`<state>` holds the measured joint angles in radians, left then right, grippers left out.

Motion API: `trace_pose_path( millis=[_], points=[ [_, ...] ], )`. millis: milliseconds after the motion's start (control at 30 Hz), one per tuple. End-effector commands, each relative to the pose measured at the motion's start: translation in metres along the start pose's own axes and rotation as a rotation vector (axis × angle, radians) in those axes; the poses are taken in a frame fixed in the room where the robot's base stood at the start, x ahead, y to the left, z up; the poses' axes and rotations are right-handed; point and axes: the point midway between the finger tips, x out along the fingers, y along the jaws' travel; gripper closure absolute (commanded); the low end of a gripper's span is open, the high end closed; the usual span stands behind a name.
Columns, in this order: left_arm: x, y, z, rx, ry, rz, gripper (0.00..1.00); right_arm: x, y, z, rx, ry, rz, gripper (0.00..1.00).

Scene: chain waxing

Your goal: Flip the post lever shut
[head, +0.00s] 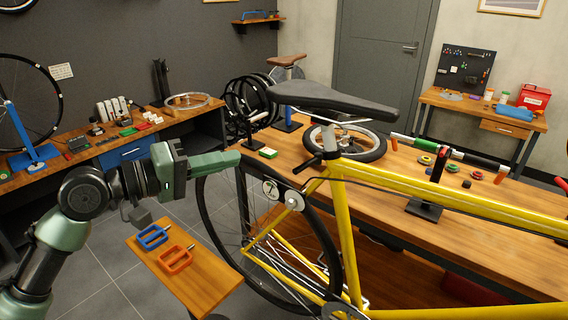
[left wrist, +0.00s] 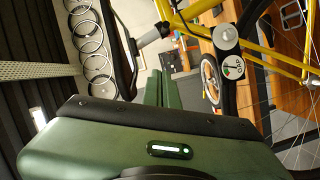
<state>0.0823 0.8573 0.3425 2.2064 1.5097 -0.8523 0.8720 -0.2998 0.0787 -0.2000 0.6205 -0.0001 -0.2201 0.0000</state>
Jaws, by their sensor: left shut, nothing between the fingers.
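A yellow bicycle (head: 440,190) stands in front of me with its black saddle (head: 330,101) on top. A dark lever-like piece (head: 307,165) sticks out to the left near the top of the seat tube, under the saddle; I cannot tell for certain that it is the post lever. My left gripper (head: 238,158) is shut and empty. It points right, apart from that piece and to its left, above the rear wheel. Its green fingers (left wrist: 161,88) are together in the left wrist view, with the yellow frame (left wrist: 195,14) beyond them. My right gripper is out of view.
A long workbench (head: 480,245) with tools is behind the bicycle.

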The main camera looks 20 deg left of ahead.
Motion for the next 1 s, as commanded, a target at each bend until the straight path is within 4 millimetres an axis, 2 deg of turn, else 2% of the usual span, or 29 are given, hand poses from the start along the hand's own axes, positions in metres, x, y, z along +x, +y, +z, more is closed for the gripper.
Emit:
trace_pose_path(
  millis=[167,267,667,800,1000],
  points=[
    [0.007,0.002,-0.001,-0.002,0.0,0.002,1.0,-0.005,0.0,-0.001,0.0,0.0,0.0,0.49],
    [0.02,0.003,-0.002,-0.002,0.0,0.003,1.0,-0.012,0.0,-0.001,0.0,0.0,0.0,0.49],
    [0.104,0.004,-0.001,-0.003,-0.001,0.003,1.0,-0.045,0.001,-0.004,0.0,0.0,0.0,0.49],
    [0.106,0.002,0.023,-0.003,-0.002,-0.001,1.0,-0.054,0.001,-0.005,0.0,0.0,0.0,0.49],
    [0.11,-0.001,0.037,-0.002,0.001,-0.002,1.0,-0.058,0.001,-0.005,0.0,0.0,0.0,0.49]
  ],
)
